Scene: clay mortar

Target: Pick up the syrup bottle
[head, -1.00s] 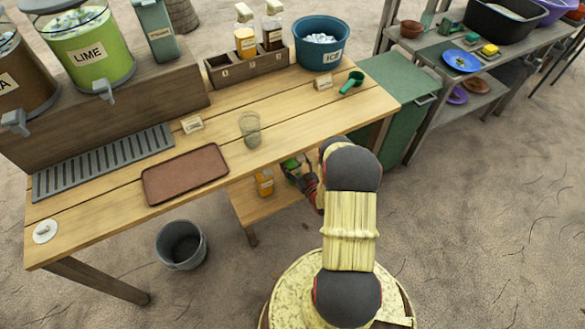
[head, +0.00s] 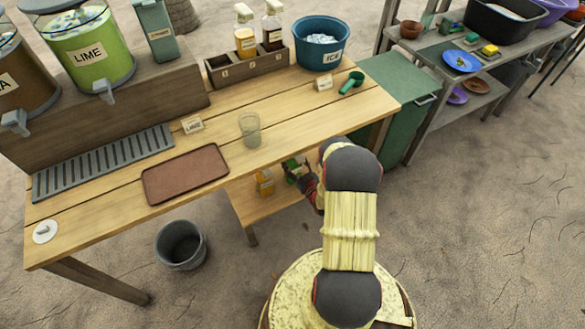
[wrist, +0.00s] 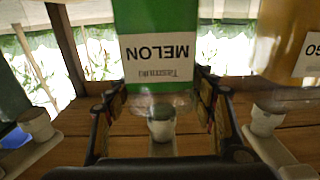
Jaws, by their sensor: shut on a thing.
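The green syrup bottle (wrist: 155,45) has a white label reading MELON, upside down in the wrist view. Its white pump top (wrist: 160,125) shows below the body there. My gripper (wrist: 162,105) has a finger on each side of the bottle and is shut on it. In the head view, my gripper (head: 298,172) is at the low shelf under the table's front edge, partly hidden by my arm; a bit of green shows there. An orange bottle (head: 265,183) stands just left of it, and it also shows at the right of the wrist view (wrist: 285,40).
The wooden tabletop (head: 290,115) overhangs the low shelf (head: 270,205). On the table are a clear glass (head: 250,130), a brown tray (head: 185,174), a bottle caddy (head: 250,68) and a blue ice bucket (head: 321,45). A grey bin (head: 181,246) stands on the ground.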

